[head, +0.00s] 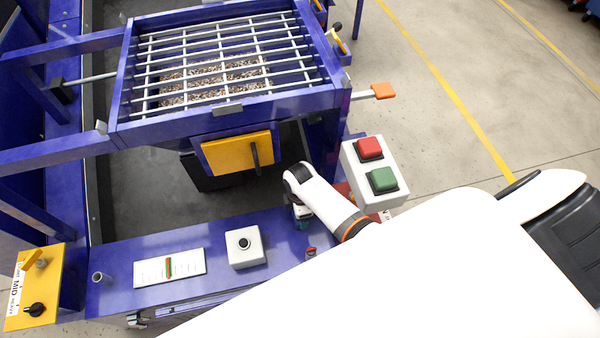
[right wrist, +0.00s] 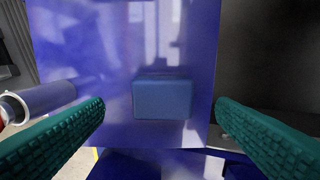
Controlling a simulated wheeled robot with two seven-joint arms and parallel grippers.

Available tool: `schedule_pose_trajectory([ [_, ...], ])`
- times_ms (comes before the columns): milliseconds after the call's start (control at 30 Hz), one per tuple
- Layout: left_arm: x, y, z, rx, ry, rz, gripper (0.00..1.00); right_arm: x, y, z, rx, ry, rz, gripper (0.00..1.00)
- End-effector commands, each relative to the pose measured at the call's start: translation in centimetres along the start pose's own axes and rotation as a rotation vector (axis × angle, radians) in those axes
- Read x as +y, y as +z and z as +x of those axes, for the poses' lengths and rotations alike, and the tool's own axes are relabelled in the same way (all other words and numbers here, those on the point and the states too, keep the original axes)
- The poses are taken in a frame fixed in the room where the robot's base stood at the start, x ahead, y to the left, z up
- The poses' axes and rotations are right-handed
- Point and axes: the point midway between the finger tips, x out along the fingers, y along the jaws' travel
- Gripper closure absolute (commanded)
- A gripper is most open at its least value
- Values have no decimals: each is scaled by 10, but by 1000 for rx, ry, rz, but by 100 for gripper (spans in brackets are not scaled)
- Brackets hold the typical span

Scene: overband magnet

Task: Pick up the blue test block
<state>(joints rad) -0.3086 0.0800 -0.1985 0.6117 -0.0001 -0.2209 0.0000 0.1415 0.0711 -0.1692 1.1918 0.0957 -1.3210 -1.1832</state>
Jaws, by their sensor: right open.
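The blue test block (right wrist: 162,99) lies on the glossy blue-purple frame surface in the right wrist view, a small rectangular block with rounded edges. My right gripper (right wrist: 161,103) is open, its two teal ribbed fingers on either side of the block with a gap to each. Nothing is between the fingers in contact with them. In the head view my right gripper (head: 303,214) reaches down at the blue frame's near rail, mostly hidden by its own wrist. The block cannot be made out there. My left gripper is not in view.
A grey control box (head: 374,172) with red and green buttons stands right of my right wrist. A white button box (head: 246,246) and a gauge plate (head: 170,267) sit on the rail. A yellow-fronted grated hopper (head: 237,153) is behind. A grey tube (right wrist: 42,98) is near the left finger.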

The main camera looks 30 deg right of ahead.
Motion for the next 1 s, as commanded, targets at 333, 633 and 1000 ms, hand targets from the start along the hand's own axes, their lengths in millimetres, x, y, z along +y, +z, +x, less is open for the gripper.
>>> schedule_pose_trajectory([
  [333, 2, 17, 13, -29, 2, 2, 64, -3, -1, 45, 0, 0, 2, 20],
  [633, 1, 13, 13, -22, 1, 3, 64, -3, -1, 45, 0, 0, 1, 28],
  [1000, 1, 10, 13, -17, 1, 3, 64, -3, -1, 45, 0, 0, 1, 68],
])
